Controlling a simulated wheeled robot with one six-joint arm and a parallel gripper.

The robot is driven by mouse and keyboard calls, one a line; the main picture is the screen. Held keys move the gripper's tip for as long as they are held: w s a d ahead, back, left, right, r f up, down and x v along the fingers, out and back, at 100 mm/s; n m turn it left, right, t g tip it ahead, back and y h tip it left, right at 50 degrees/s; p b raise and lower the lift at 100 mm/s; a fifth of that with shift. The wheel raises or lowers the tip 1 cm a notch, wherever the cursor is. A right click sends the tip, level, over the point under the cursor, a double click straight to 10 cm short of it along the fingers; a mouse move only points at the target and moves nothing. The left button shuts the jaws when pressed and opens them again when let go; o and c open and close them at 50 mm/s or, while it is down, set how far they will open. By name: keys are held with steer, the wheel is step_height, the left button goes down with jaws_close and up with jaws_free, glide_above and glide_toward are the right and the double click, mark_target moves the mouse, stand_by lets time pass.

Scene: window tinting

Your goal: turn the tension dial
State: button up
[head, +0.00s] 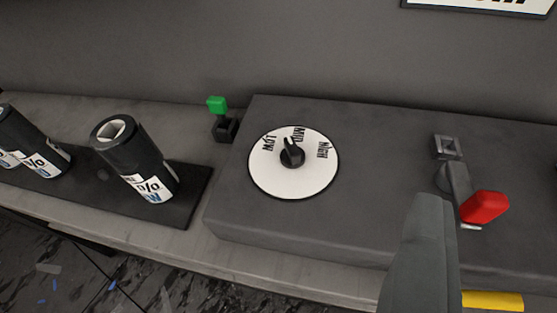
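The tension dial is a round white plate (270,180) with a black knob (292,153) at its middle, set on top of a dark grey block. LOW, MID and HIGH are printed along its upper edge from left to right. The knob's pointer faces up, close to MID and slightly to its LOW side. A grey finger-like part of my gripper (430,225) rises from the bottom edge, right of the dial and well apart from it. Only this one part shows, so its opening is hidden.
A lever with a red handle (485,207) stands on the block's right side, close to my gripper. A green-topped switch (217,104) is left of the block. Black rolls with percent labels (135,160) stand on a dark tray (190,196) at left. A yellow piece (492,301) shows at bottom right.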

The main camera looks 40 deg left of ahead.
steer(key=w+a+n+g, duration=0.4)
steer(key=w+a+g, duration=0.3)
steer(key=w, duration=0.2)
steer(key=n+g+h, duration=0.1)
steer(key=n+g, duration=0.3)
steer(key=g, duration=0.3)
glide_toward(292, 144)
steer(key=f, duration=0.8)
steer(key=shift+s+f, duration=0.2)
steer(key=shift+f, duration=0.2)
jaws_close()
